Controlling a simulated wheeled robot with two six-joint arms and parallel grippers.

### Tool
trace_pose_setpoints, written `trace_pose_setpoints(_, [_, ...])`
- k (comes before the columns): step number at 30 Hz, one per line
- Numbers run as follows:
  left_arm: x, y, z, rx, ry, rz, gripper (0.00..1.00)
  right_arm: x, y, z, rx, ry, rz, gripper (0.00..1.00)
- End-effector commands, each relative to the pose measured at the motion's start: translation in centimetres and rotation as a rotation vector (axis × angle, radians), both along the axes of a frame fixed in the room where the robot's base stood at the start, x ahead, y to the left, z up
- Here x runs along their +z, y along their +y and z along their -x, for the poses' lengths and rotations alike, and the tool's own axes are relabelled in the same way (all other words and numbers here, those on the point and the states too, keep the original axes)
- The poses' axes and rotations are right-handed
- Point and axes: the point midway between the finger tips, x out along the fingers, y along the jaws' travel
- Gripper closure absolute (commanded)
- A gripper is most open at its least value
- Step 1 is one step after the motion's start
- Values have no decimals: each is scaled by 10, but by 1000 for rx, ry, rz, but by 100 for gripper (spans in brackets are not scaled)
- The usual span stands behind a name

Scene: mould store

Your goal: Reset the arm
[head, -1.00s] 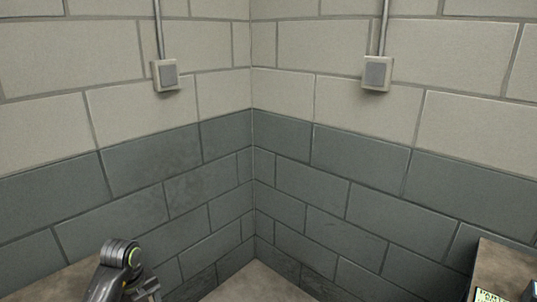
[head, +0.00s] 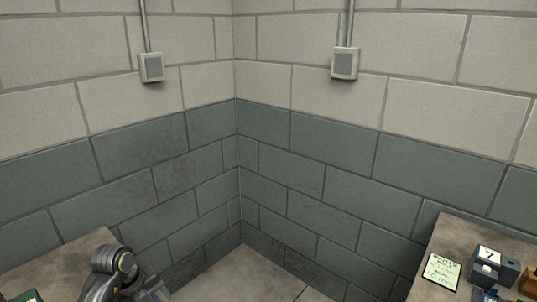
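My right arm and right gripper are not in view.
A brown bench top (head: 60,262) is at the lower left. Another bench (head: 455,238) at the lower right bears a pale green written card (head: 440,271) and a grey box marked 7 (head: 487,268). A corner of block walls (head: 238,150) stands ahead, with bare floor (head: 245,278) below.

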Motion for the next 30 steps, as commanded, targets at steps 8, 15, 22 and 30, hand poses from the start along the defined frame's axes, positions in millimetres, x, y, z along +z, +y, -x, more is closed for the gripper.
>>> trace_pose_setpoints(8, [4, -47, -9, -92, -211, 216, 33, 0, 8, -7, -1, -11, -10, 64])
trace_pose_setpoints(15, [44, -104, -13, -122, -550, 556, 33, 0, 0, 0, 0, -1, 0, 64])
trace_pose_setpoints(22, [114, -120, -4, 25, -902, 894, 33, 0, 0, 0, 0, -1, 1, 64])
trace_pose_setpoints(30, [176, -70, 19, 443, -1216, 1176, 33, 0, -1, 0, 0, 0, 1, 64])
